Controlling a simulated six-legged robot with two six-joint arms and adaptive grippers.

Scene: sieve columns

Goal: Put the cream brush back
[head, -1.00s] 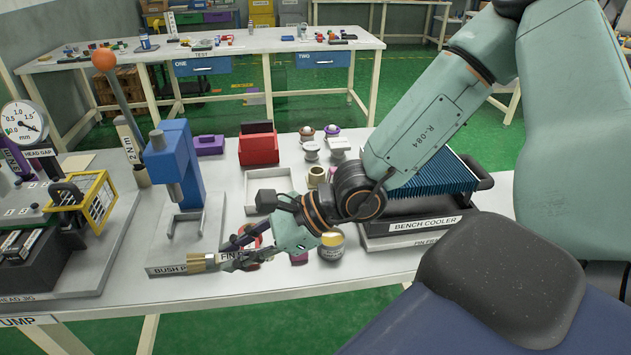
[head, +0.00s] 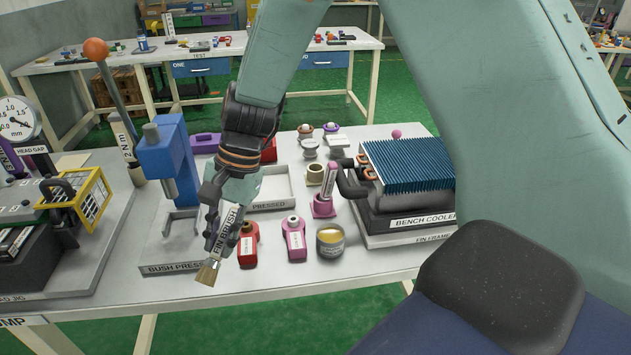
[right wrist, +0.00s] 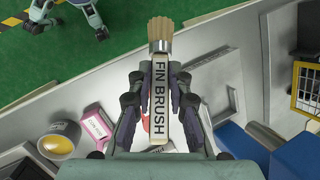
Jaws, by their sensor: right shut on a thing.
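The cream brush (head: 226,232), labelled FIN BRUSH, is in my right gripper (head: 213,226), above the near edge of the white bench. In the head view it is tilted, with its tan bristles pointing down. In the right wrist view the brush (right wrist: 159,92) lies between the two dark fingers of my right gripper (right wrist: 158,100), with the bristles past the fingertips. The fingers are shut on its handle. My left gripper is not in view. I cannot tell which spot belongs to the brush.
The blue bush press (head: 168,160) stands left of my gripper. A red bottle (head: 248,246), a pink bottle (head: 294,238) and a yellow-topped tin (head: 330,242) stand to the right. The bench cooler (head: 410,175) is further right. A white tray (head: 272,205) lies behind.

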